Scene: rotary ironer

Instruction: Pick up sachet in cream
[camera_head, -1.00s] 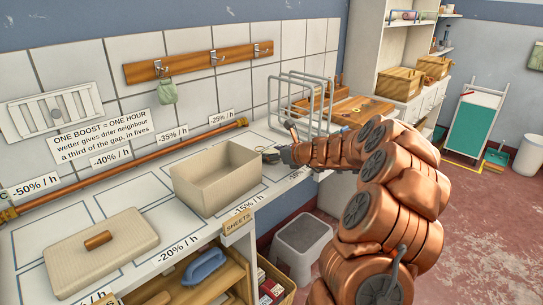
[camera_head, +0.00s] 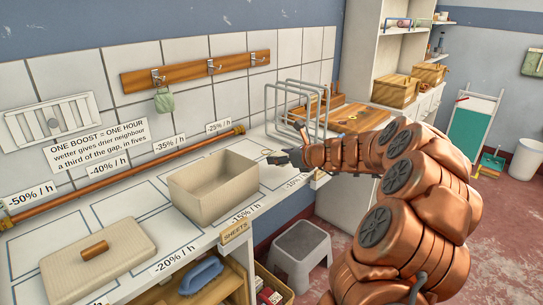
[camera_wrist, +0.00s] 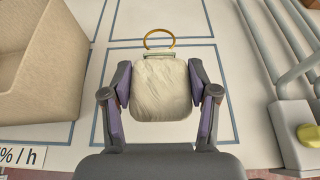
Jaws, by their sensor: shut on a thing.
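The cream sachet (camera_wrist: 160,88) is a small padded pouch with a green band and an orange ring at its top. In the wrist view it lies between the two purple-grey fingers of my gripper (camera_wrist: 160,92), which press on its left and right sides. In the head view my gripper (camera_head: 276,158) is low over the worktop, right of the beige bin, and mostly hides the sachet. I cannot tell whether the sachet still touches the worktop.
An open beige bin (camera_head: 212,188) stands left of my gripper. A wire rack (camera_head: 300,110) stands close on the right. A green sachet (camera_head: 164,102) hangs from the hook rail (camera_head: 197,71). A grey stool (camera_head: 301,250) stands below.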

